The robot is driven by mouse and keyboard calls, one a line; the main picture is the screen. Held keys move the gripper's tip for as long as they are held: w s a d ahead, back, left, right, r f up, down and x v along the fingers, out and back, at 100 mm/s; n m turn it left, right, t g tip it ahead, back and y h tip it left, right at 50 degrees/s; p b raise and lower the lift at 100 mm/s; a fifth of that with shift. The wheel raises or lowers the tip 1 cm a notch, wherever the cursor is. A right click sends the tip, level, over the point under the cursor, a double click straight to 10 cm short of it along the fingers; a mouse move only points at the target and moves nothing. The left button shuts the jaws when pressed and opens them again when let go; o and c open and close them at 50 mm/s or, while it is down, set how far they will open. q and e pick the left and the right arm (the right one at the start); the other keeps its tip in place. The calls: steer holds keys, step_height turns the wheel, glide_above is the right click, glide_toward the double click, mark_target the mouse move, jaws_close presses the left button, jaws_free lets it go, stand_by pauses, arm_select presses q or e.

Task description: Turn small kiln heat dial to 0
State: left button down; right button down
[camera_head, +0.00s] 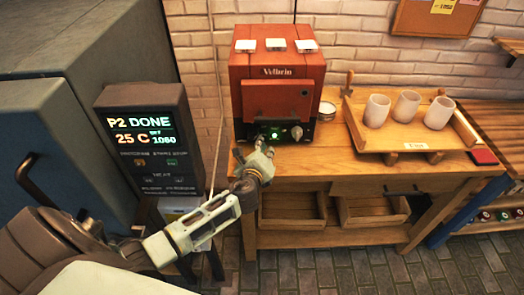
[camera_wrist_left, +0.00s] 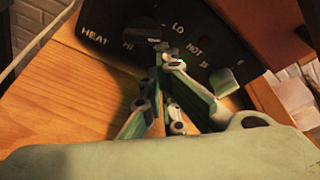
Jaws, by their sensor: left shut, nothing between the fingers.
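The small red kiln (camera_head: 278,72) stands on the wooden bench, with a black control panel along its lower front. In the left wrist view the panel (camera_wrist_left: 95,22) reads HEAT, HI, LO and HOT. My left gripper (camera_head: 259,143) is at the left part of the panel. Its fingertips (camera_wrist_left: 167,54) are together and empty, in front of the dial area; I cannot tell whether they touch it. My right gripper is not in view.
A pale knob (camera_head: 297,132) sits right of the green light (camera_head: 274,134). A tray (camera_head: 397,145) with three cups stands on the right of the bench (camera_head: 330,160). A display unit (camera_head: 150,140) reading "P2 DONE" stands left, close to my arm.

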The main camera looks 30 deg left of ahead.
arm_select(q)
steer(key=shift+w+d+r+n+t+h+b, duration=0.1)
steer(key=shift+r+n+t+b, duration=0.15)
steer(key=shift+n+b, duration=0.5)
steer(key=shift+s+d+r+n+t+h+b, duration=0.1)
steer(key=shift+r+n+t+b, duration=0.2)
steer(key=shift+n+b, duration=0.5)
steer(key=shift+w+r+n+t+h+b, duration=0.1)
steer(key=shift+n+t+b, duration=0.3)
steer(key=shift+b, duration=0.65)
steer(key=shift+r+n+t+b, duration=0.3)
steer(key=shift+r+n+b, duration=0.1)
steer(key=shift+n+b, duration=0.55)
steer(key=shift+r+n+t+b, duration=0.3)
steer(key=shift+n+b, duration=0.4)
steer(key=shift+b, duration=0.4)
steer(key=shift+a+r, duration=0.1)
steer(key=shift+r+n+b, duration=0.2)
steer(key=shift+n+b, duration=0.25)
steer(key=shift+n, duration=0.05)
